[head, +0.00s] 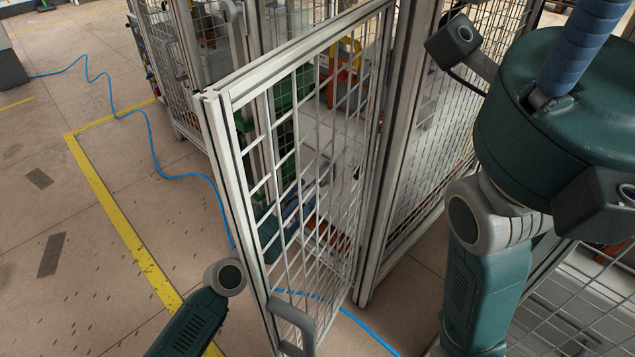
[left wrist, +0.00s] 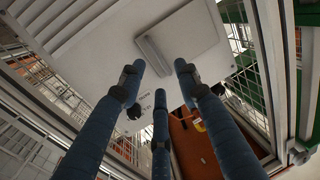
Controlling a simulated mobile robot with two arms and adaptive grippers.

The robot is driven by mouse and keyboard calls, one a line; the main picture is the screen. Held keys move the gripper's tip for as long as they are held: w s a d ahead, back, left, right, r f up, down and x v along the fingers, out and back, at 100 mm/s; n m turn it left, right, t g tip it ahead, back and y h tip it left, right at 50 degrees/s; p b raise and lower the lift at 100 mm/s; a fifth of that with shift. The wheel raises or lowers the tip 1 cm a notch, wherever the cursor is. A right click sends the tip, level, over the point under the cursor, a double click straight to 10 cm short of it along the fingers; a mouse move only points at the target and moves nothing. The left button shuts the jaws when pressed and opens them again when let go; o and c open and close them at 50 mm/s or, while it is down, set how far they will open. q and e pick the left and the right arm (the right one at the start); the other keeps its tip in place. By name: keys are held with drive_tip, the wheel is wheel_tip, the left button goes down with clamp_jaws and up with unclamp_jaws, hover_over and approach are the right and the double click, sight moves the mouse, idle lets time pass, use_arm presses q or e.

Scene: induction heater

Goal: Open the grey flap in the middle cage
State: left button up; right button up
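The flap shows in the left wrist view as a pale grey panel (left wrist: 190,30) with a raised grey bar handle (left wrist: 153,55) on it. In the head view a pale surface behind the mesh may be this flap, but the mesh hides its shape. My left gripper (left wrist: 158,76) is open and empty, with its blue fingers spread and their tips close to the bar handle. I cannot tell if they touch it. In the head view the left gripper (head: 287,217) is partly hidden behind the mesh door. My right gripper shows only in part at the upper right, as a blue ribbed finger.
A mesh door (head: 250,170) with a metal frame and a grey handle (head: 293,322) stands swung out beside my left arm. Cage walls (head: 425,140) stand to its right. A blue hose (head: 150,140) lies on the floor. The floor at the left is mostly clear.

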use_arm(q)
drive_tip(key=shift+b+x, duration=0.3)
drive_tip(key=shift+x, duration=1.9)
drive_tip(key=shift+c, duration=0.5)
clamp_jaws()
